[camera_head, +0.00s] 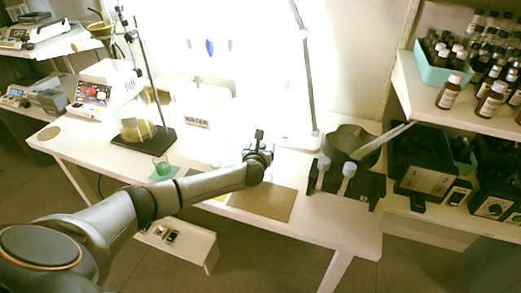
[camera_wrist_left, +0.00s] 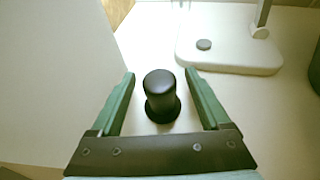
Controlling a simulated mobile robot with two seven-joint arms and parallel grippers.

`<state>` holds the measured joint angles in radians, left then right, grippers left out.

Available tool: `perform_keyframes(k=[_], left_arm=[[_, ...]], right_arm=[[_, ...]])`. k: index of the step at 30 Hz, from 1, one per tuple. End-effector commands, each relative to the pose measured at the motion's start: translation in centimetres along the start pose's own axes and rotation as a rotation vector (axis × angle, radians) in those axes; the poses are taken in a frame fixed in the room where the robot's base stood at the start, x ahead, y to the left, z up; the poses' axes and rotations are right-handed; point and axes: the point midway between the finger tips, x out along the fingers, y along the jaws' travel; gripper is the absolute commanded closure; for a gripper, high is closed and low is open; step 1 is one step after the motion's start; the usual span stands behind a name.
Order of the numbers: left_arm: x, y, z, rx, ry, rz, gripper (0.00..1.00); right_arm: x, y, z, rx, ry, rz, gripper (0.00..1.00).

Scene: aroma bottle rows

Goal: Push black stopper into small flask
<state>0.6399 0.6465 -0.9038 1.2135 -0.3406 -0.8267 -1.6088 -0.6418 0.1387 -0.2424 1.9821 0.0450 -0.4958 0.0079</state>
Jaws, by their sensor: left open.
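The black stopper (camera_wrist_left: 160,95), a dark cylinder with a wider rim at its base, stands upright on the white table in the left wrist view. My left gripper (camera_wrist_left: 160,74) is open, with its green fingers on either side of the stopper and a visible gap at each side. In the head view my left gripper (camera_head: 259,148) is over the back middle of the table, and the stopper cannot be made out there. A small glass vessel (camera_head: 162,168) with green liquid stands left of my arm; I cannot tell if it is the small flask. My right gripper is out of view.
A large flask (camera_head: 136,129) with yellow liquid stands at the left on a black stand base. A brown mat (camera_head: 263,203) lies in front of my gripper. A black rack (camera_head: 345,184) and a grey pot (camera_head: 352,143) are to the right. A white lamp base (camera_wrist_left: 230,52) is behind the stopper.

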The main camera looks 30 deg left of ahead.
Motion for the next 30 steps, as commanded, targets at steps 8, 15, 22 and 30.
perform_keyframes(k=[8, 15, 22, 30], left_arm=[[-0.03, 0.02, -0.01, 0.000, 0.000, 0.000, 0.44], [-0.04, 0.03, -0.01, 0.000, 0.000, 0.001, 0.71], [-0.04, 0.04, -0.02, 0.000, 0.000, 0.001, 0.96], [-0.03, 0.04, 0.00, 0.000, 0.000, 0.001, 1.00]], right_arm=[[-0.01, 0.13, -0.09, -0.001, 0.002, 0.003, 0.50], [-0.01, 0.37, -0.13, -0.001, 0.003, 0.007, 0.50], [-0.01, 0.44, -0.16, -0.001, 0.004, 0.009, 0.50], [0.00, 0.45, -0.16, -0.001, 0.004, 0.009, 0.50]])
